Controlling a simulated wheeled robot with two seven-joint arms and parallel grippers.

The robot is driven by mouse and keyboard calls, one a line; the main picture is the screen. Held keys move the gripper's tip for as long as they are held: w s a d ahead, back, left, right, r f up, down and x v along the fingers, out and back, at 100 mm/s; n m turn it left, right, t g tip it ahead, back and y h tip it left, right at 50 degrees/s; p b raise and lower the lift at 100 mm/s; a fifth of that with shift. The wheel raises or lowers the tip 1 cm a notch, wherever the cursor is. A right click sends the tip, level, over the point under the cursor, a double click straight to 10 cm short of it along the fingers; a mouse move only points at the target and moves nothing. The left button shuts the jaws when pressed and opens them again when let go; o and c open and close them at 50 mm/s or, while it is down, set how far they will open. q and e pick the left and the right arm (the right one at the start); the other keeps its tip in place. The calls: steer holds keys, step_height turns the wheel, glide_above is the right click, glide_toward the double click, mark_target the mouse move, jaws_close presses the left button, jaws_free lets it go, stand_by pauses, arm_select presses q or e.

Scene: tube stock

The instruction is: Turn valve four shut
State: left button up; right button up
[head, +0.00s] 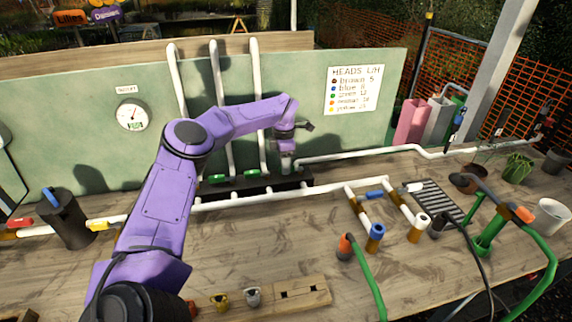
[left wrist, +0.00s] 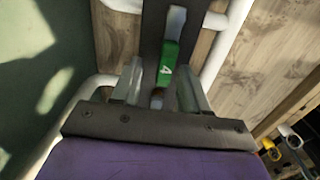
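My left gripper (head: 287,163) points down over the right end of the dark valve strip (head: 262,190). In the left wrist view, a green valve handle (left wrist: 167,62) marked 4 lies in the picture's middle, just beyond the fingertips. Its length runs roughly along the dark strip (left wrist: 153,22). My left gripper (left wrist: 162,78) is open, with one finger on each side of the handle's near end and a gap visible at least on the left. Whether a finger touches it I cannot tell. In the head view the gripper hides this handle. My right gripper is not in view.
Two more green handles (head: 218,178) (head: 251,175) stand to the left on the strip. White pipes (head: 258,100) rise behind against the green panel (head: 300,95). A white pipe (head: 335,158) runs right. A wooden block (head: 290,292) sits at the front.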

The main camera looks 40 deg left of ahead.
arm_select(q)
steer(key=shift+s, duration=0.15)
steer(key=shift+w+d+r, duration=0.15)
steer(key=shift+w+d, duration=0.05)
step_height(320, 180, up, 10)
steer(key=b, duration=0.2)
steer(key=shift+s+a, duration=0.15)
steer(key=shift+s, duration=0.05)
steer(key=shift+s, duration=0.1)
